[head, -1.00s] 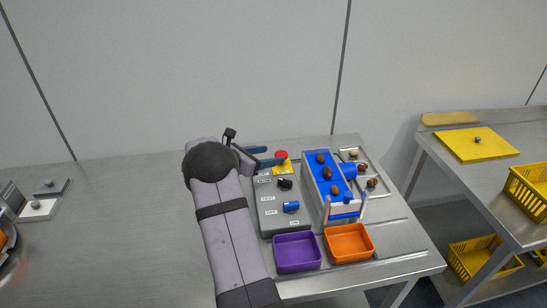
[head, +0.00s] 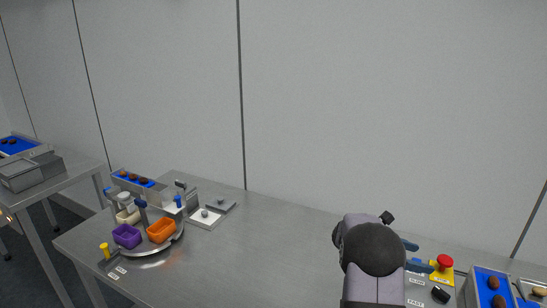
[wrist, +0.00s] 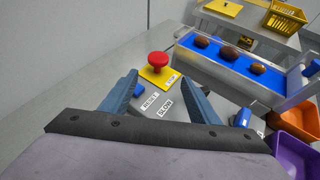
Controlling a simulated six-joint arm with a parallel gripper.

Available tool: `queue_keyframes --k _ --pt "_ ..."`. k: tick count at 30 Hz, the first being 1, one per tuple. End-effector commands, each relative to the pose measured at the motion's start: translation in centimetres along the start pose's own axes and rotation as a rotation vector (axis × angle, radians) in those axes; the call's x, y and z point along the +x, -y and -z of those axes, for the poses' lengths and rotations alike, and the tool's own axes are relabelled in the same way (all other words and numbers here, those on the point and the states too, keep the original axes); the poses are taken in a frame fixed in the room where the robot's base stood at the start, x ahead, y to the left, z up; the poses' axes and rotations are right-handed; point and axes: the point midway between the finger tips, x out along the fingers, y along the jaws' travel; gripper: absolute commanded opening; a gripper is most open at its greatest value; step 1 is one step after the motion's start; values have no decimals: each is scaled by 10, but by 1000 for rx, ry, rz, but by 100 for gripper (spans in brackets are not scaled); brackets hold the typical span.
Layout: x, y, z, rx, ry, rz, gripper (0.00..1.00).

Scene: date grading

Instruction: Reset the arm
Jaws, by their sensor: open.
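My gripper (head: 411,254) is at the lower right of the head view, over the grey control box, beside a red mushroom button (head: 445,261) on a yellow plate. In the wrist view my gripper (wrist: 160,92) has its two blue fingers spread apart with nothing between them. The red button (wrist: 158,59) stands just beyond the fingertips, apart from them. Labels reading RESET and SLOW (wrist: 165,106) show on the box between the fingers. A black knob (head: 440,294) sits on the box in the head view.
A blue conveyor (wrist: 228,54) with several brown dates runs right of the box. Orange (wrist: 298,122) and purple (wrist: 291,155) bins lie at the wrist view's right. At the head view's left, a round turntable holds purple (head: 127,236) and orange (head: 161,230) bins. The middle tabletop is clear.

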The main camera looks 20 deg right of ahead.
Motion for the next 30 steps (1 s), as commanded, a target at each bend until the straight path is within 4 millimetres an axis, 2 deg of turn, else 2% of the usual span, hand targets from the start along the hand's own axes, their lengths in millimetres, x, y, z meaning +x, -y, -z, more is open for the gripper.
queue_keyframes --k 5,8,12,18,21,24,30 --pt "-57 25 41 190 -186 27 55" --pt "-102 51 75 343 -332 77 55" --pt "-171 97 123 571 -535 195 55" --pt "-260 169 180 868 -763 437 55" --pt "-293 200 199 987 -836 563 55" --pt "-316 223 212 1074 -878 668 55" --pt "-335 244 224 1158 -909 776 55"
